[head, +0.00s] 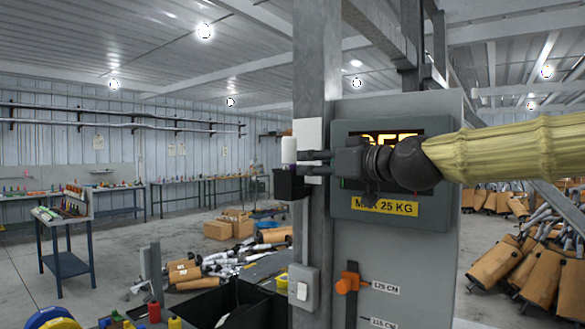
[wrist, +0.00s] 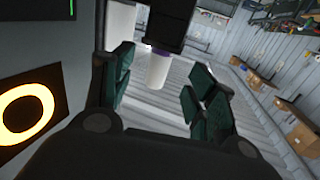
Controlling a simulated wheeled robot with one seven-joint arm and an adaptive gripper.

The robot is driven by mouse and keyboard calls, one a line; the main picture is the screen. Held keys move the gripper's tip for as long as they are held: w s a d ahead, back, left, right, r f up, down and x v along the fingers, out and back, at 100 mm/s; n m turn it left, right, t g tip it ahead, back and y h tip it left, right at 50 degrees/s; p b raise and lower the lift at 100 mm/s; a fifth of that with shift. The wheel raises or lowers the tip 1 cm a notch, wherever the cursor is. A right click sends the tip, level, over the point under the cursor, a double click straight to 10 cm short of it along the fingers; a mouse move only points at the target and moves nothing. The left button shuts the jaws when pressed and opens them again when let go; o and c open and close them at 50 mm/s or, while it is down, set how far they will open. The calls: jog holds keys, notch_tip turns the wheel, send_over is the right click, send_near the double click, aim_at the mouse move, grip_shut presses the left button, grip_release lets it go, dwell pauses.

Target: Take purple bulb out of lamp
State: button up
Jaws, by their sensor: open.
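The bulb is a white cylinder (wrist: 157,70) with a purple band at its base, seated in a black lamp holder (wrist: 168,18) in the wrist view. In the head view the white bulb (head: 289,150) stands upright on the black holder (head: 290,186), beside the grey post. My gripper (head: 316,163) points left at the lamp, its fingertips just right of the bulb. In the wrist view my gripper (wrist: 160,82) is open, with dark green finger pads on either side of the bulb in the picture. I see no contact; the exact depth is unclear.
The grey post (head: 317,90) and a panel with a lit display and a yellow 25 KG label (head: 386,207) stand close to my gripper. A switch box (head: 303,287) sits lower on the post. Mufflers (head: 530,265) pile up at right; workbenches line the far left.

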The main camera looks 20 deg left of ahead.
aim_at(294, 147)
jog(key=w+a+r, duration=0.1)
jog(key=a+r+p, duration=0.1)
jog(key=w+a+r+p, duration=0.1)
jog(key=a, duration=0.1)
jog(key=shift+w+a+r, duration=0.1)
jog(key=shift+w+r, duration=0.1)
jog(key=shift+w, duration=0.1)
jog(key=shift+w+a+r+p, duration=0.1)
jog(key=shift+w+a+p, duration=0.15)
jog(key=shift+a+p, duration=0.3)
jog(key=p+x, duration=0.2)
jog(key=x, duration=0.1)
jog(key=shift+w, duration=0.1)
jog(key=shift+w+a, duration=0.35)
jog(key=shift+a, duration=0.05)
jog(key=shift+s+d, duration=0.1)
jog(key=c, duration=1.1)
